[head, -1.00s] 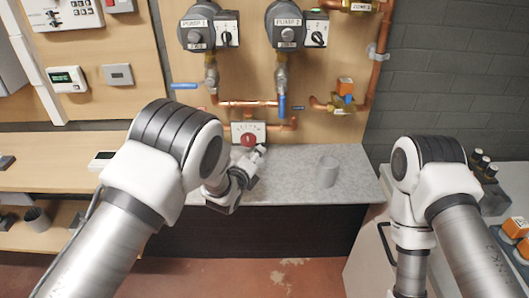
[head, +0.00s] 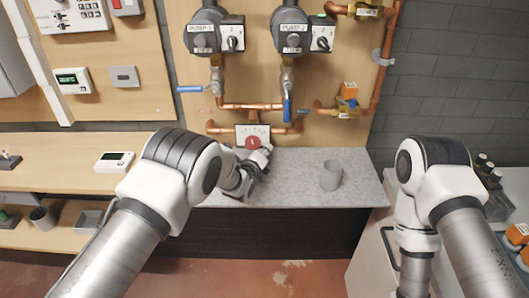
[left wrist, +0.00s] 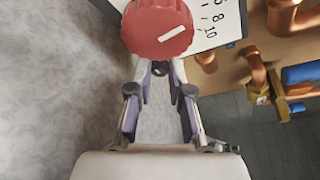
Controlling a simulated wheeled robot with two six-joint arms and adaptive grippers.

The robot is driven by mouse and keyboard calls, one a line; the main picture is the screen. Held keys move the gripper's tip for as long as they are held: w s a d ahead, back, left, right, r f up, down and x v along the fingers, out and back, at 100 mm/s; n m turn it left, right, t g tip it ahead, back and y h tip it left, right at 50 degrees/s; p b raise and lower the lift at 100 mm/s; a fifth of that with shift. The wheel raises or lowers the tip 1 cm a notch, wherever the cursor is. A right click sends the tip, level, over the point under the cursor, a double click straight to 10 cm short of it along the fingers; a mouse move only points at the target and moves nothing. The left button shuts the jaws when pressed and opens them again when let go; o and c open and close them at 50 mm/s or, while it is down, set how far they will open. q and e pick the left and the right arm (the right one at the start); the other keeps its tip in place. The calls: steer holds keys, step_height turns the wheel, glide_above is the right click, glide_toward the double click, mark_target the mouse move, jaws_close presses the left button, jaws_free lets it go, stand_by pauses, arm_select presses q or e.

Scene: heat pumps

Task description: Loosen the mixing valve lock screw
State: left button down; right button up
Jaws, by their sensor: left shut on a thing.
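The mixing valve has a white scale plate (head: 267,130) and a red knob (head: 253,142), low on the wooden panel between copper pipes. In the left wrist view the red knob (left wrist: 157,25) with its white mark fills the top, with part of the numbered plate (left wrist: 210,28) beside it. My left gripper (head: 262,158) is at the valve, just below the knob. Its fingertips (left wrist: 160,70) are closed on a small dark part, apparently the lock screw (left wrist: 160,68), mostly hidden by fingers and knob. My right arm shows at the right, but its gripper is out of view.
A grey cup (head: 331,175) stands on the grey worktop (head: 295,170) right of my left gripper. Two pumps (head: 292,32) and blue-handled valves (head: 287,108) are above the mixing valve. A wooden bench with a white device (head: 114,161) is at left.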

arm_select(q)
steer(key=n+b, duration=0.1)
steer(key=b, duration=0.1)
steer(key=f+n+h+b, duration=0.1)
steer(key=b, duration=0.2)
steer(key=shift+a+n+t, duration=0.1)
steer(key=shift+n+t, duration=0.2)
steer(key=shift+t, duration=0.1)
steer(key=shift+r+n+b, duration=0.15)
steer(key=shift+n+b, duration=0.15)
steer(key=shift+b, duration=0.1)
steer(key=shift+r, duration=0.2)
steer(key=c, duration=1.1)
jaws_free()
steer(key=v, duration=1.2)
steer(key=shift+a+f, duration=0.1)
steer(key=shift+f, duration=0.05)
